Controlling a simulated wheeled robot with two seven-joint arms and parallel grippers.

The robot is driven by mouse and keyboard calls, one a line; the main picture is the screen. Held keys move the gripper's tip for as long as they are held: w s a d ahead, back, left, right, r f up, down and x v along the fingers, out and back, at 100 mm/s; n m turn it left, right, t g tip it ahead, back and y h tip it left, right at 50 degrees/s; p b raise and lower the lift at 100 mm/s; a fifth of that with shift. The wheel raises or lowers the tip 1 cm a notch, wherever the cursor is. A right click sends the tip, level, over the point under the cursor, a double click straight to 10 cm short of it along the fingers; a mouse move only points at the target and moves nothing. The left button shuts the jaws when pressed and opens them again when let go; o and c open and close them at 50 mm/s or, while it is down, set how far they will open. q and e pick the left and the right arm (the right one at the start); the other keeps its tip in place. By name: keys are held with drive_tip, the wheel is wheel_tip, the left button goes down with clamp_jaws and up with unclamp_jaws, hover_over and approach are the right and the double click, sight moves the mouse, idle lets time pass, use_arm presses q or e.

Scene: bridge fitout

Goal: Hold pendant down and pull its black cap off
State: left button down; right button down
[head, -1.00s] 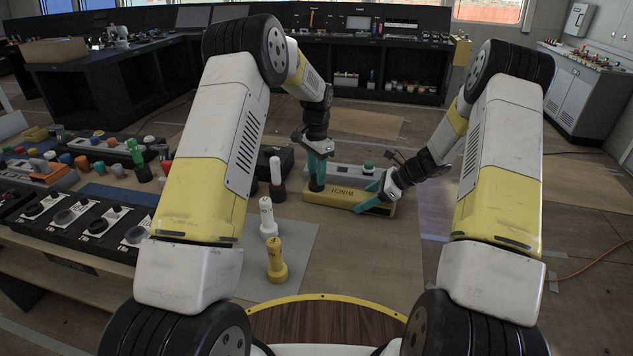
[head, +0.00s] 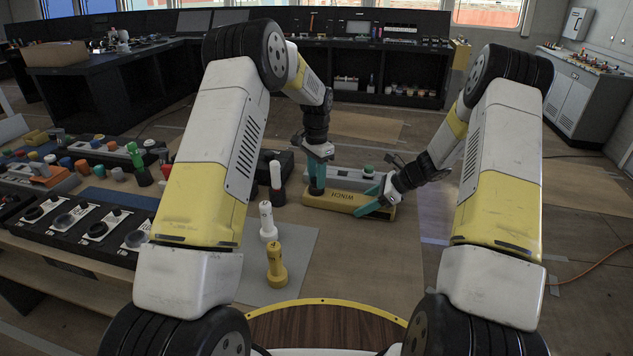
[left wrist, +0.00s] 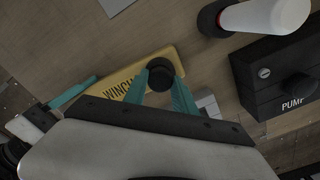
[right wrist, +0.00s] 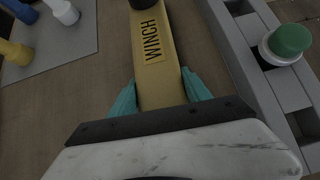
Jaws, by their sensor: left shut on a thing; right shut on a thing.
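The pendant (head: 345,198) is a long yellow box marked WINCH, lying flat on the wooden surface. Its round black cap (left wrist: 161,70) shows at one end in the left wrist view. My left gripper (head: 317,190) points down at the pendant's left end and is shut on the cap. I cannot tell whether the cap is seated or slightly raised. My right gripper (head: 372,198) comes in from the right and is shut on the pendant's body near its other end. In the right wrist view, its teal fingers lie along both sides of the yellow body (right wrist: 158,82).
A grey holder with a green button (right wrist: 290,41) lies right behind the pendant. A black PUMP box (left wrist: 285,85) and a white-topped handle (head: 276,175) stand to the left. White (head: 267,221) and yellow (head: 276,264) pieces stand on a grey mat.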

use_arm(q)
wheel_tip(320, 180, up, 14)
idle(0.7)
use_arm(e)
drive_tip(key=shift+c, duration=2)
unclamp_jaws()
drive_tip(key=shift+d, duration=0.1)
drive_tip(key=v, duration=1.1)
drive_tip(key=shift+w, duration=0.1)
drive_tip(key=shift+d+r, duration=0.3)
drive_tip(key=shift+d, duration=0.05)
use_arm(q)
drive_tip(key=shift+s, duration=0.1)
use_arm(e)
drive_tip(key=shift+s, duration=0.25)
